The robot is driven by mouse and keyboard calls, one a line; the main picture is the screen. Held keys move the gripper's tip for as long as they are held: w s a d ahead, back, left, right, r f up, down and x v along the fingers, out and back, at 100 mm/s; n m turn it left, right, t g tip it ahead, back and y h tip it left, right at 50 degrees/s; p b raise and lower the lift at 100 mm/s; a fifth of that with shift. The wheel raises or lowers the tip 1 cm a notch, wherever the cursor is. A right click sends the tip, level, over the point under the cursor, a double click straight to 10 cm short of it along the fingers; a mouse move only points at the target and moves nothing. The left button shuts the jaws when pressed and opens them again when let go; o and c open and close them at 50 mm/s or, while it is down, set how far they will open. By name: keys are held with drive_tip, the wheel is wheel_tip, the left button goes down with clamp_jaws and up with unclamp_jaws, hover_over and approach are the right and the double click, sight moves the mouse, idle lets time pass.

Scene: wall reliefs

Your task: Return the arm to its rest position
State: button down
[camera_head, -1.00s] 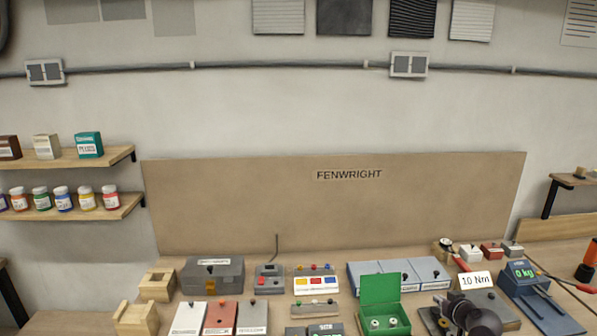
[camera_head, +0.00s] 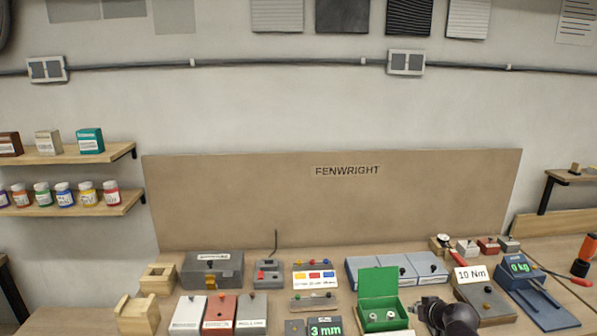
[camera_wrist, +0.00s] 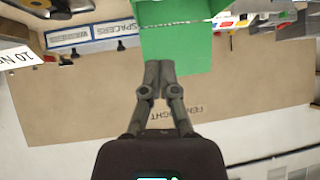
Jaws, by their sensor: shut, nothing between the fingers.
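My gripper shows in the wrist view (camera_wrist: 158,68) with its two grey fingers together and nothing between them. In that upside-down view, the fingertips overlap the green box's lid in the picture. In the head view, dark parts of my arm (camera_head: 447,314) show at the bottom right, beside the open green box (camera_head: 378,281). The fingers cannot be made out in the head view. The green box has its lid up and holds small white-topped round pieces.
A brown backboard (camera_head: 260,200) stands behind. Jars sit on the left shelf (camera_head: 75,208).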

drive_tip(key=s+a+f+g, duration=0.1)
drive_tip(key=a+f, duration=0.1)
drive_tip(key=a, duration=0.1)
drive_tip(key=s+a+f+g+b, duration=0.1)
drive_tip(key=a+f+g, duration=0.1)
drive_tip(key=a, duration=0.1)
drive_tip(key=s+a+f+g, duration=0.1)
drive_tip(key=a+f+g, duration=0.1)
drive_tip(key=a, duration=0.1)
drive_tip(key=shift+s+a+f+b, duration=0.25)
drive_tip(key=shift+s+f+b, duration=0.1)
drive_tip(key=shift+s, duration=0.05)
drive_tip(key=s+a+f+m+g+h+b, duration=0.1)
drive_tip(key=s+a+f+g+h, duration=0.1)
drive_tip(key=s+a+f+g, duration=0.2)
drive_tip(key=s+a+g, duration=0.1)
drive_tip(key=s, duration=0.1)
drive_tip(key=shift+s+a+h+b, duration=0.25)
drive_tip(key=shift+s+h+b, duration=0.05)
drive_tip(key=shift+s, duration=0.1)
